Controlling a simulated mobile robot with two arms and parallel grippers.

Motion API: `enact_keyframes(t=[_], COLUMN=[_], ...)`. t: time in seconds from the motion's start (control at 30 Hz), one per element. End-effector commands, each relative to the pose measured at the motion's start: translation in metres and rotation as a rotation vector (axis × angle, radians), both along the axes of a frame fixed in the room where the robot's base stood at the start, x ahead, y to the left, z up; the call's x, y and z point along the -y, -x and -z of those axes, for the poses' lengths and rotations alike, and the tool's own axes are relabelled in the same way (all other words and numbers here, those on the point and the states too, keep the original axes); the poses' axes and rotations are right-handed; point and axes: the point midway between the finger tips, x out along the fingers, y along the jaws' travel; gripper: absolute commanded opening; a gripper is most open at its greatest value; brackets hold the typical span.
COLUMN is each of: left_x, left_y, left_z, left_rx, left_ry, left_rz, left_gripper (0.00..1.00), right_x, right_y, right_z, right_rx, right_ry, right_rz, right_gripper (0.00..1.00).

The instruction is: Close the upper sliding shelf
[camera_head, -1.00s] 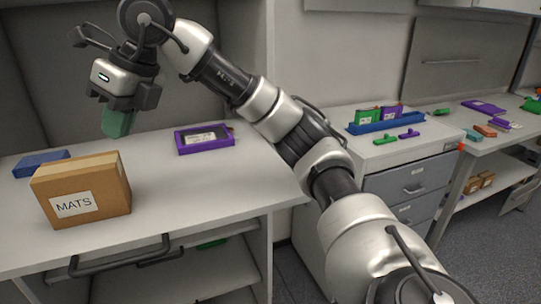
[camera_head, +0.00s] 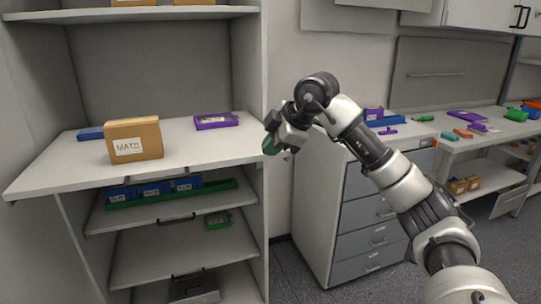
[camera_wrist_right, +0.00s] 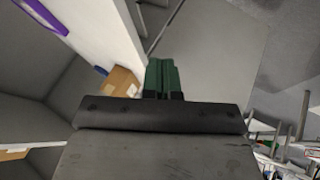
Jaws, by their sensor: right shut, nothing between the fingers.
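The upper sliding shelf (camera_head: 190,155) is a white board that sticks out of the front of the cabinet. A cardboard box labelled MATS (camera_head: 134,140), a purple case (camera_head: 216,121) and a blue item (camera_head: 90,133) rest on it. My right gripper (camera_head: 269,146), with green fingertips, is near the shelf's right front area, beside the cabinet's side wall; contact cannot be told. In the right wrist view its fingers (camera_wrist_right: 162,76) are together and empty, with the white shelf (camera_wrist_right: 98,28) and the cardboard box (camera_wrist_right: 122,82) beyond. My left gripper does not show.
A lower shelf (camera_head: 150,213) holds blue bins in a green tray (camera_head: 222,186); more shelves lie below, with black handles. A drawer cabinet (camera_head: 350,230) stands to the right, and a table with coloured parts (camera_head: 467,140) beyond it. Open floor (camera_head: 300,275) lies in front.

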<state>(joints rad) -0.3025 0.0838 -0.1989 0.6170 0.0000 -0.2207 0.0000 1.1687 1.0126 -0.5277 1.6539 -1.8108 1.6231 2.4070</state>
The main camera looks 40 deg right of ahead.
Motion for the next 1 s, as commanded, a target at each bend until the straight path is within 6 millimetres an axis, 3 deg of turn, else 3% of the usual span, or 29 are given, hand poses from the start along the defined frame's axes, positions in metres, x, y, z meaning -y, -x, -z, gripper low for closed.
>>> enact_keyframes(t=[0.17, 0.4, 0.7, 1.0], left_x=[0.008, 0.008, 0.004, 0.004], left_y=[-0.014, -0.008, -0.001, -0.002], left_z=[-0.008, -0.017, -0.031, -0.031], left_rx=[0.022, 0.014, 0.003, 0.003], left_ry=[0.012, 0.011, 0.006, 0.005], left_rz=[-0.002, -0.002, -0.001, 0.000], left_gripper=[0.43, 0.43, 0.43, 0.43], right_x=[-0.009, -0.021, -0.011, -0.009], right_y=[-0.019, -0.048, -0.081, -0.086], right_z=[0.028, 0.069, 0.067, 0.069], right_rx=[-0.006, -0.006, -0.001, -0.001], right_ry=[0.000, 0.000, 0.001, 0.002], right_rz=[-0.002, -0.004, -0.002, -0.005], right_gripper=[0.00, 0.00, 0.00, 0.00])
